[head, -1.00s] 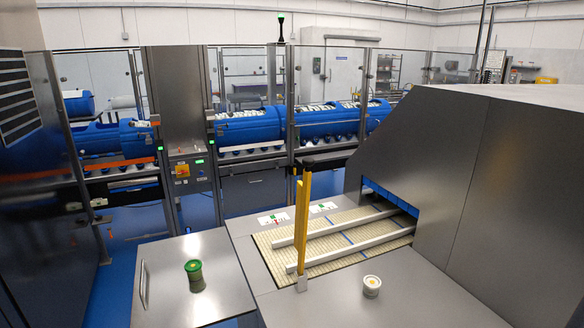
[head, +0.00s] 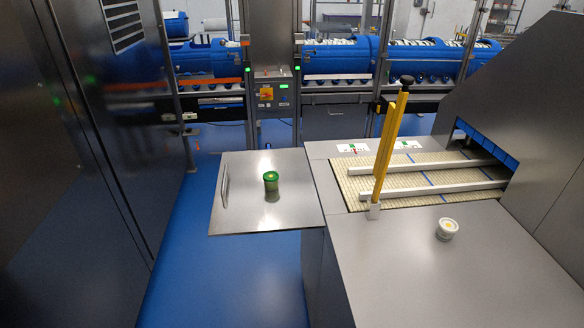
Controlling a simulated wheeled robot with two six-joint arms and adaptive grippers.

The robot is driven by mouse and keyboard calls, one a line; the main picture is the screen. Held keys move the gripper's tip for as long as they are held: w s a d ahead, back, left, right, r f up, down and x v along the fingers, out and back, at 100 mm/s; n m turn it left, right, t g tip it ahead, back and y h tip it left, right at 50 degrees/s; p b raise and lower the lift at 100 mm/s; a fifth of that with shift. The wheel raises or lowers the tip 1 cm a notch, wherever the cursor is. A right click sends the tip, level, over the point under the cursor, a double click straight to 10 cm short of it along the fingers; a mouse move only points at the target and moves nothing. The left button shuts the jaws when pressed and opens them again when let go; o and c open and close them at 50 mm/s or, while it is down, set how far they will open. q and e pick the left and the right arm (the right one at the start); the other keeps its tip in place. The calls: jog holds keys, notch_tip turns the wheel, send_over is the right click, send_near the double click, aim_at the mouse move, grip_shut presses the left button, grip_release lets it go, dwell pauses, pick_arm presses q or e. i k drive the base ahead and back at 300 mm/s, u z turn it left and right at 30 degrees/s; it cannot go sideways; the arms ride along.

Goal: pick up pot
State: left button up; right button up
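Two small tub-like pots are in the head view. A green pot with a dark green rim (head: 271,185) stands upright on the steel side table (head: 240,215). A white pot with a yellow mark on its lid (head: 446,230) stands on the larger steel worktop (head: 440,275), in front of the conveyor. I cannot tell which pot the task means. Neither of my grippers is in view, and nothing is seen touching either pot.
A conveyor mat (head: 350,185) with two white rails runs into a steel housing (head: 550,120) at the right. A yellow post (head: 387,150) stands at its near edge. A dark cabinet (head: 80,180) fills the left. Blue floor (head: 180,285) is clear between cabinet and table.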

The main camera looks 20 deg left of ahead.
aim_at(271, 178)
jog(key=z, duration=2.5)
jog(key=k, duration=1.15)
jog(key=u, duration=1.5)
